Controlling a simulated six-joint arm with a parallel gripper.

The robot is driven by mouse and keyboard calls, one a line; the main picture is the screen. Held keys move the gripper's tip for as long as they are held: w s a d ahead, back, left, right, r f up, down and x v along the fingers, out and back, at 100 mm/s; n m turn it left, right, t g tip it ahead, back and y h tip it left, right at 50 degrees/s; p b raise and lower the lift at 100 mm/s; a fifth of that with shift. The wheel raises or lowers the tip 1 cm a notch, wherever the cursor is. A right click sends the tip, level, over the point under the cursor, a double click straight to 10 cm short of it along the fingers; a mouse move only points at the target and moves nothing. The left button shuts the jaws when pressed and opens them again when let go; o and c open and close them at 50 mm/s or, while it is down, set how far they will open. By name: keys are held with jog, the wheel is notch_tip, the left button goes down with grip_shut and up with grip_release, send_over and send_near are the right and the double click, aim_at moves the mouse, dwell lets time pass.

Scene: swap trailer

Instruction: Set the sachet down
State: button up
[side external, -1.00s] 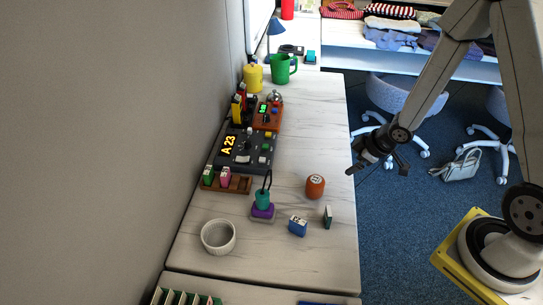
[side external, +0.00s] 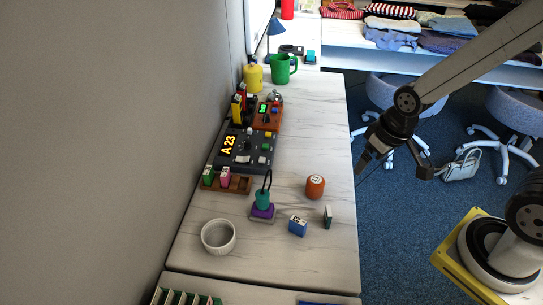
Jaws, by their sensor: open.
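Several small packets that could be the sachet are in view, and I cannot tell which one is meant. A blue packet (side external: 298,226) rests on the white table near the front. A dark green packet (side external: 327,217) stands on edge to its right. A green packet (side external: 208,176) and a pink packet (side external: 225,177) sit in a brown wooden rack (side external: 240,184) at the left. My gripper (side external: 394,169) is open and empty, right of the table's right edge in the picture, apart from all the packets.
An orange-brown round pot (side external: 315,186), a teal item on a purple base (side external: 263,200) and a white ramekin (side external: 218,236) stand nearby. A dark panel reading A 23 (side external: 245,150) lies behind. The table's middle right (side external: 315,130) is clear.

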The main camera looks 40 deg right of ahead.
jog(key=shift+w+f, duration=0.1)
dwell(0.3)
jog(key=n+y, duration=0.4)
jog(key=n, duration=0.7)
send_near(328, 217)
notch_tip(328, 217, down, 5)
jog(key=w, duration=0.2)
jog(key=shift+w+d, duration=0.2)
jog(key=shift+x, duration=1.25)
jog(key=shift+f, duration=0.1)
